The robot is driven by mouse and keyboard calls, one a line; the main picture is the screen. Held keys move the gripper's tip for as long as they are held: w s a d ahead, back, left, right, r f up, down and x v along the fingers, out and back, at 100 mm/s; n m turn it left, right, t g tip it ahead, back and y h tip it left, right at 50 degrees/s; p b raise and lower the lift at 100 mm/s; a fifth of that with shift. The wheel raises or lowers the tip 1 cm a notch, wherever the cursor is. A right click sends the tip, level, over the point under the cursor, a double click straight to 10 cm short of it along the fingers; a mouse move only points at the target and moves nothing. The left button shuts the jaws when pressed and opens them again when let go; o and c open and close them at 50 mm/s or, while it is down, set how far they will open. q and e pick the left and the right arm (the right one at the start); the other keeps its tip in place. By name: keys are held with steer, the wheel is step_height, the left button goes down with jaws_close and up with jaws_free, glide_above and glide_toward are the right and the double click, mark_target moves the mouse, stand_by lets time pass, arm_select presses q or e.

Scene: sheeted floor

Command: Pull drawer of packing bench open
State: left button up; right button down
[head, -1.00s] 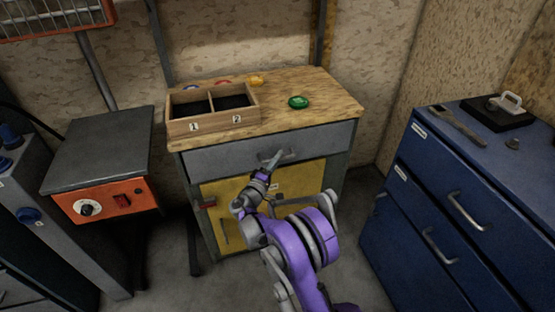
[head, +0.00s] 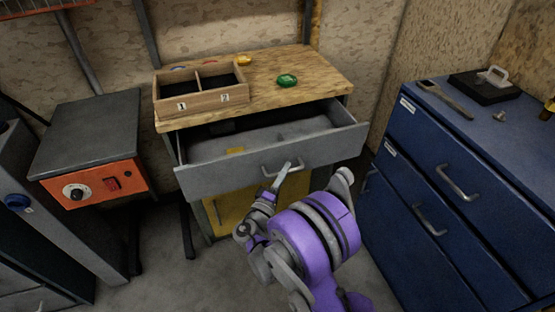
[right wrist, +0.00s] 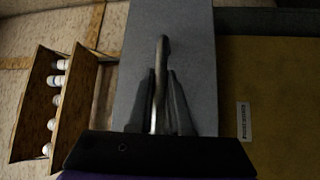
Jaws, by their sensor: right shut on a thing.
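The packing bench has a wooden top (head: 310,85) and a grey drawer (head: 225,175) that stands partly open, its inside showing. The bar handle (head: 290,166) is on the drawer front. My right gripper (head: 282,177) is at the handle. In the right wrist view its two fingers (right wrist: 163,105) are shut on the handle (right wrist: 161,70), in front of the grey drawer front (right wrist: 195,60). My left gripper is not in view.
A wooden two-compartment box (head: 200,95), a green item (head: 287,80) and a yellow item (head: 244,60) are on the bench top. A blue drawer cabinet (head: 455,165) stands close on the right. A grey stand with an orange panel (head: 95,185) is on the left.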

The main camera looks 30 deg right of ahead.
steer(key=shift+s+a, duration=0.3)
steer(key=shift+s, duration=0.75)
steer(key=shift+s+a, duration=0.25)
steer(key=shift+s, duration=0.8)
steer(key=c, duration=0.9)
jaws_free()
steer(key=shift+o, duration=0.2)
steer(key=v, duration=1)
steer(key=shift+s+a, duration=0.2)
steer(key=shift+a, duration=0.15)
steer(key=shift+f, duration=0.1)
